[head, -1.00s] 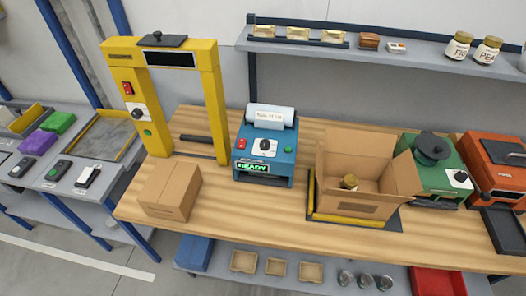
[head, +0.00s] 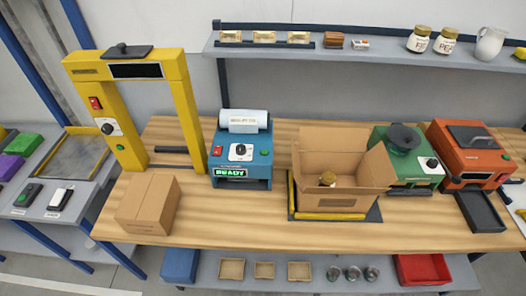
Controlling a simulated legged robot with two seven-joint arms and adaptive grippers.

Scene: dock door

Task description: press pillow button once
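A blue machine (head: 240,155) stands on the wooden bench with a white roll (head: 243,121) on top; the small print on the roll is too blurred to read. Its front has a red switch (head: 217,150), a white dial (head: 240,152), a green button (head: 264,153) and a lit green display (head: 230,173) reading READY. No label legibly names a pillow button, so I cannot tell for certain which button it is. Neither of my grippers is in view, and nothing touches the machine.
A yellow frame (head: 186,105) with its own dial stands left, behind a closed carton (head: 148,204). Green (head: 408,160) and orange (head: 468,155) machines stand farther right. Bare bench lies in front.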

